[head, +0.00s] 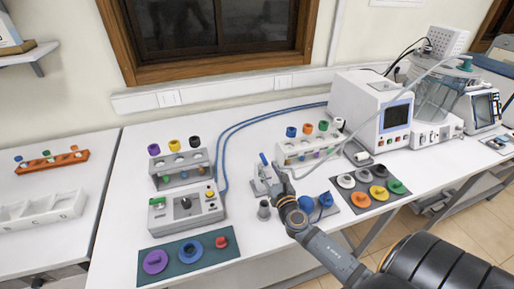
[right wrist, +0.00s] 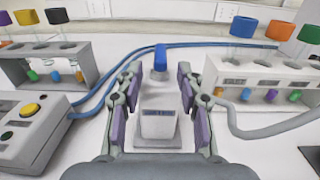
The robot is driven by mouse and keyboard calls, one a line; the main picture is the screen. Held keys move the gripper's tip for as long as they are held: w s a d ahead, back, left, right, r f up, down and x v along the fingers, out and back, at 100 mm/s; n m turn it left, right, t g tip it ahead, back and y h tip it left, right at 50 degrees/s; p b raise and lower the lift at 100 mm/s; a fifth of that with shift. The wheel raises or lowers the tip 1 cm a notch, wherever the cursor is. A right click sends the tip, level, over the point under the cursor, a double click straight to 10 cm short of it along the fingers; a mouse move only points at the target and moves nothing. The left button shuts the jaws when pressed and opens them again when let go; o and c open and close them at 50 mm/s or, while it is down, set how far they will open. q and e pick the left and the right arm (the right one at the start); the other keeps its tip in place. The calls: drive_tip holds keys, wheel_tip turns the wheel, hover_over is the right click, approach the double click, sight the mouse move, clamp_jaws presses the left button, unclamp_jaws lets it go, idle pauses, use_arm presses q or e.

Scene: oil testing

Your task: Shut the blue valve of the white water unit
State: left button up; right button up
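The white water unit (head: 260,184) is a small block on the table, left of centre in the head view. Its blue valve (head: 264,159) sits on top. In the right wrist view the white unit (right wrist: 158,122) stands in the middle, with the blue valve (right wrist: 160,58) upright at its far end. My right gripper (head: 277,172) reaches in from the lower right. In the wrist view my right gripper (right wrist: 159,78) is open, with one finger on each side of the unit and visible gaps to the valve. My left gripper is not in view.
A grey control box (head: 186,211) and a vial rack (head: 181,170) stand to the left. Another vial rack (head: 309,148) stands close on the right. Blue hoses (head: 240,127) run behind. A dark mat (head: 188,258) with coloured caps lies at the front left.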

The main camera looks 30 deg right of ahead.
sight(261, 154)
drive_tip(key=shift+s+r, duration=0.15)
drive_tip(key=shift+r, duration=0.1)
drive_tip(key=x, duration=0.2)
drive_tip(key=r+p+x, duration=0.1)
drive_tip(key=x, duration=0.3)
drive_tip(key=f+x, duration=0.1)
drive_tip(key=x, duration=0.1)
drive_tip(key=shift+x, duration=0.8)
drive_tip(key=shift+r, duration=0.1)
drive_tip(key=shift+c, duration=0.4)
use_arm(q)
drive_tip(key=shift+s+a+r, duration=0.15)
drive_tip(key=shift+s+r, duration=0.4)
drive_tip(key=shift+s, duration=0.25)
use_arm(e)
clamp_jaws()
